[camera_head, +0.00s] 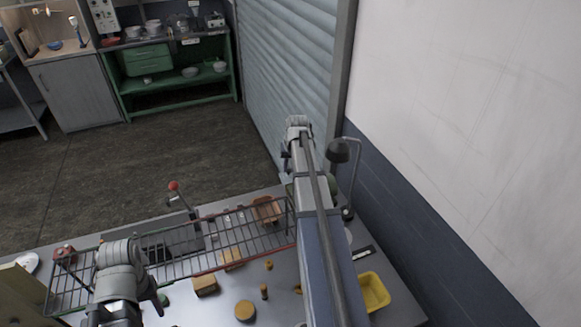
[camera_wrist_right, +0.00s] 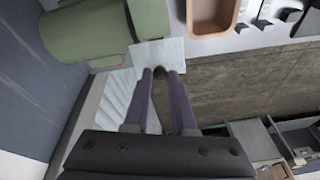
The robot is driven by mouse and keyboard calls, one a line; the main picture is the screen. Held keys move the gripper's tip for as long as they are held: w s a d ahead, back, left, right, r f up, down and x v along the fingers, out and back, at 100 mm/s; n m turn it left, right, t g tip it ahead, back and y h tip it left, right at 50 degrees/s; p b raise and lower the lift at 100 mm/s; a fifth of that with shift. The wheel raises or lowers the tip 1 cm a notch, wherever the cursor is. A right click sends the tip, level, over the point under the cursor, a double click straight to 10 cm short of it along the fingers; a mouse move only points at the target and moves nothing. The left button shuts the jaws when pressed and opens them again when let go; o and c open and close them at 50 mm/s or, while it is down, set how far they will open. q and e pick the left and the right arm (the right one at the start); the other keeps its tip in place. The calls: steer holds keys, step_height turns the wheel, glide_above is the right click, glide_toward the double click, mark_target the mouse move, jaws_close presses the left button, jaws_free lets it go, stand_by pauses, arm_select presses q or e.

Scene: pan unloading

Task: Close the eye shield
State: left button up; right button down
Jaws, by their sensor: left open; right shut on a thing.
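The eye shield (camera_wrist_right: 165,52) is a pale, see-through plate beside a green machine body (camera_wrist_right: 85,35) in the right wrist view. My right gripper (camera_wrist_right: 159,73) has its fingertips at the plate's near edge, shut on a small dark part there. The plate's exact tilt is hard to tell. In the head view my right arm hides the gripper and the shield; only a bit of the green machine (camera_head: 333,184) shows beside the arm. My left gripper (camera_head: 126,313) is open at the lower left, above the table, away from the machine.
A long wire rack (camera_head: 222,262) crosses the table (camera_head: 215,310). A yellow tray (camera_head: 374,291), wooden pieces (camera_head: 206,286) and a black-headed lamp (camera_head: 339,151) stand near. A terracotta-coloured container (camera_wrist_right: 212,16) lies close to the machine. A wall (camera_head: 460,110) bounds the right side.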

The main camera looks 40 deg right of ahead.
steer(key=shift+w+d+f+g+y, duration=0.15)
steer(key=shift+w+g, duration=0.3)
steer(key=shift+w+d+f+g+y, duration=0.15)
steer(key=shift+w+g, duration=0.25)
steer(key=shift+g, duration=0.05)
steer(key=shift+f+g, duration=0.2)
steer(key=shift+g, duration=0.5)
steer(key=shift+s+a+y, duration=0.1)
steer(key=shift+y, duration=0.2)
steer(key=c, duration=0.7)
jaws_free()
steer(key=shift+c, duration=0.2)
steer(key=shift+r, duration=0.1)
